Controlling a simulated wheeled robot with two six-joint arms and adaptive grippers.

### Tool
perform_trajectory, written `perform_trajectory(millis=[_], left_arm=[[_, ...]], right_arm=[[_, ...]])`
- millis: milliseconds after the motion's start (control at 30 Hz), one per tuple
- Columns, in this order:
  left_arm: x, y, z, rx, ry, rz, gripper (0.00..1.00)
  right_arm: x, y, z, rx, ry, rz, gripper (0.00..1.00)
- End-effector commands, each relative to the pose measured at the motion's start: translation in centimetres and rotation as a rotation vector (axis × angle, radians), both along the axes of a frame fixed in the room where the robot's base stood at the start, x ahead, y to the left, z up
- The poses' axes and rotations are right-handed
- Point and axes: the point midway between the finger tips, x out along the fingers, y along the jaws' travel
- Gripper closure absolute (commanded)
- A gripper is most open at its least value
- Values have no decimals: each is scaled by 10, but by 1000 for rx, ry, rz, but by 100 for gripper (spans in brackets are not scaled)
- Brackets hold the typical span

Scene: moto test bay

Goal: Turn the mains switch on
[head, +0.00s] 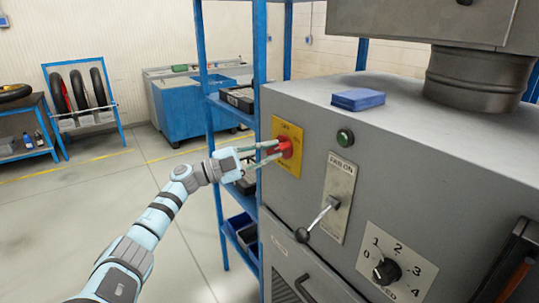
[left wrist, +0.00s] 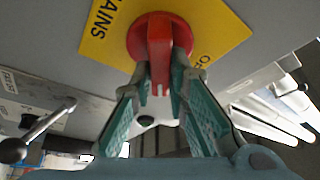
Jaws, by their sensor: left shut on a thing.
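The mains switch (head: 285,147) is a red rotary knob on a yellow plate (head: 290,170) on the left part of the grey cabinet's front. In the left wrist view the red knob (left wrist: 158,38) has a raised grip bar, and "MAINS" is readable on the yellow plate (left wrist: 110,30). My left gripper (head: 272,153) reaches in from the left. In the left wrist view its two green fingers (left wrist: 160,82) are shut on the red grip bar, one on each side. I cannot tell the switch's setting. My right gripper is not in view.
The grey cabinet (head: 430,150) also carries a green button (head: 345,137), a lever (head: 318,219) on a plate and a numbered dial (head: 387,271). A blue box (head: 358,99) lies on top. A blue shelf rack (head: 260,60) stands close behind my left gripper. The floor at left is clear.

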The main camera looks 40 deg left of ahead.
Motion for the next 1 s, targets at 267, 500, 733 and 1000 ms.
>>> perform_trajectory(millis=[267, 500, 733, 1000], left_arm=[[0, 0, 0, 247, -74, 0, 100], [0, 0, 0, 431, -128, -1, 100], [0, 0, -1, 547, -162, 0, 100], [0, -1, -1, 602, -180, -1, 100]], right_arm=[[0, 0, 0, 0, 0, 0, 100], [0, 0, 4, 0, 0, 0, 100], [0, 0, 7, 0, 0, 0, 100], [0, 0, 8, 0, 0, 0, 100]])
